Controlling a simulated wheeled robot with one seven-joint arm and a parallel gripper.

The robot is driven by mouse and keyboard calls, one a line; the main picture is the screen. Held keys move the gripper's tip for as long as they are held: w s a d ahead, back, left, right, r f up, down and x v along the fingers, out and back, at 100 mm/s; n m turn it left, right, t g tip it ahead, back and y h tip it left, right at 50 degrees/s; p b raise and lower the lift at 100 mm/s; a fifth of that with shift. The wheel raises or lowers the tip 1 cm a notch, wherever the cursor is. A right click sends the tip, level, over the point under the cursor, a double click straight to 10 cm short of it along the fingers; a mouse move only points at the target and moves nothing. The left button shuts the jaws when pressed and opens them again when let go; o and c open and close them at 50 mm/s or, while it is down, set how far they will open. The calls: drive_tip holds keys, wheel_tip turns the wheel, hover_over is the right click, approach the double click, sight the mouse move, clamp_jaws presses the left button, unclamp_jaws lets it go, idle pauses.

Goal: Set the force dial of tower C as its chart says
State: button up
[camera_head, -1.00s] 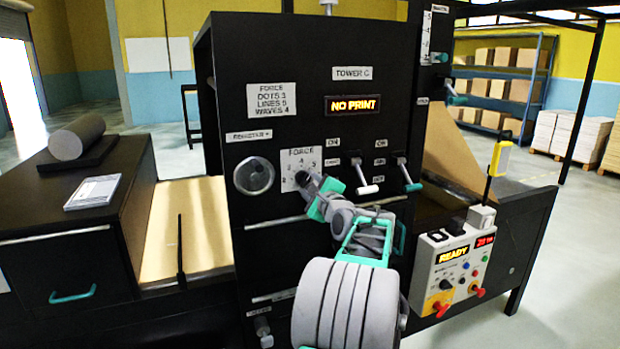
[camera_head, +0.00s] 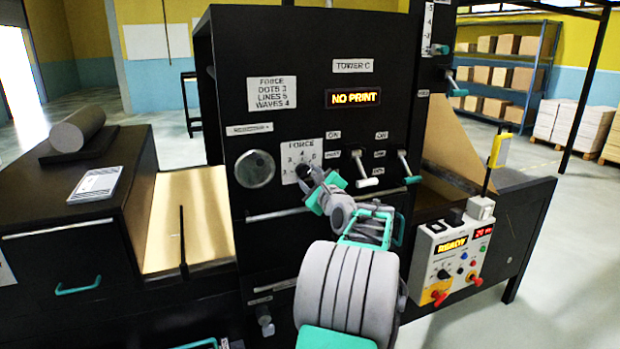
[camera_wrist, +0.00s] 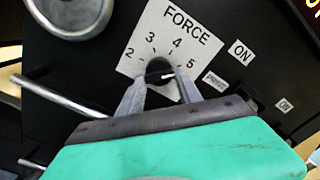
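The force dial is a dark knob (camera_wrist: 158,67) on a white FORCE plate (camera_wrist: 185,35) marked 2 to 5. It also shows on the black tower C panel in the head view. The pointer's number is not clear. My gripper (camera_wrist: 161,82) is in front of the knob, its two fingers apart, one toward each side of it. I see no clear grip; contact is hard to judge. In the head view my gripper (camera_head: 318,182) is just right of and below the knob. The chart (camera_head: 272,92) reads FORCE, DOTS 3, LINES 5, WAVES 4.
A NO PRINT display (camera_head: 353,98) sits above the dial. Two levers (camera_head: 366,176) (camera_head: 408,168) are close on the right, both handles low. A control box (camera_head: 455,260) stands lower right.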

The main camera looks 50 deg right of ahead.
drive_tip(key=o, duration=0.4)
drive_tip(key=shift+s, duration=0.1)
drive_tip(key=b+v, duration=0.2)
drive_tip(key=v, duration=0.5)
drive_tip(key=shift+s+a+b, duration=0.2)
drive_tip(key=shift+s+b, duration=0.1)
drive_tip(key=shift+b, duration=0.1)
